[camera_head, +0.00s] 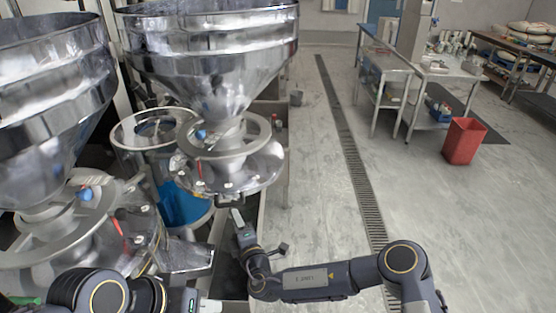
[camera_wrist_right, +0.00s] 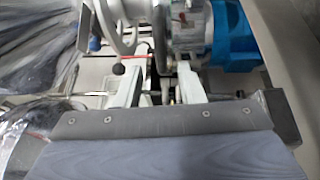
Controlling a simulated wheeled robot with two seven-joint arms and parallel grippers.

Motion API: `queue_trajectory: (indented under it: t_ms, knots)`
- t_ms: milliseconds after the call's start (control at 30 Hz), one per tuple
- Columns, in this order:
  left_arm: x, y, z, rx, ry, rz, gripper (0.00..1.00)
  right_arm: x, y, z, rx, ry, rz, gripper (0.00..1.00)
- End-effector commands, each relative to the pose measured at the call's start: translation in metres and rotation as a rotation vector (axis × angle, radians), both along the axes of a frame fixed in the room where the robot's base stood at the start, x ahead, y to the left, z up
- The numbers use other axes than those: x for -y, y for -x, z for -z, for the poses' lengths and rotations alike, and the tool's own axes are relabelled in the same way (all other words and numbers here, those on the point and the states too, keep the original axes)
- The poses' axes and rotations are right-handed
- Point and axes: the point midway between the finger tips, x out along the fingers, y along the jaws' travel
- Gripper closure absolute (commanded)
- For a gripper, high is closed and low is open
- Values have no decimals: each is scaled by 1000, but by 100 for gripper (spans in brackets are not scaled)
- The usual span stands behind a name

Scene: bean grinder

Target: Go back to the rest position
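The bean grinder has two large shiny metal hoppers, a left one (camera_head: 50,110) and a middle one (camera_head: 210,60), with round metal flanges below them. My right gripper (camera_head: 237,217) is below the middle hopper's flange (camera_head: 235,170), pointing up toward the machine. In the right wrist view its two pale fingers (camera_wrist_right: 158,80) stand apart with nothing clearly held between them. Machine parts and a blue part (camera_wrist_right: 232,35) lie beyond the fingertips. My left gripper (camera_head: 208,305) shows only in part at the bottom edge, below a metal chute (camera_head: 185,257); its fingers are not clear.
Hoppers and flanges crowd the space near both arms. To the right, the pale floor (camera_head: 335,200) is open, with a drain grate (camera_head: 350,150), a metal table (camera_head: 385,75) and a red bin (camera_head: 463,141).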

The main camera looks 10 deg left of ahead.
Motion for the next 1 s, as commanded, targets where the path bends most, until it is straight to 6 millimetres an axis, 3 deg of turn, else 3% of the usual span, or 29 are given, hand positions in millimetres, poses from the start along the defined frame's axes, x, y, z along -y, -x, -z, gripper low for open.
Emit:
queue_trajectory:
  t_ms: [67, 167, 267, 300, 433, 500, 600, 767, 1000]
  knots:
    - [0, 0, 0, 0, 0, 0, 74, 1, -1, -4, 13, 1, -3, 65]
    - [0, 0, 1, 0, 0, 0, 74, 5, -3, -26, 99, 16, -23, 65]
    - [0, 0, 3, 0, 0, 0, 74, 16, -2, -75, 300, 58, -70, 65]
    - [0, 0, 4, 0, 0, 0, 74, 23, 2, -99, 413, 88, -96, 65]
    - [0, 0, 7, 0, 0, 0, 74, 48, 31, -170, 810, 216, -189, 65]
    - [0, 0, 9, 0, 0, 0, 74, 63, 52, -197, 1013, 297, -235, 65]
    - [0, 0, 11, 0, 0, 0, 74, 87, 84, -221, 1293, 431, -301, 65]
    - [0, 0, 14, 0, 0, 0, 74, 131, 135, -232, 1700, 677, -414, 65]
    - [0, 0, 20, 0, 0, 0, 74, 215, 195, -206, 2193, 1108, -631, 65]
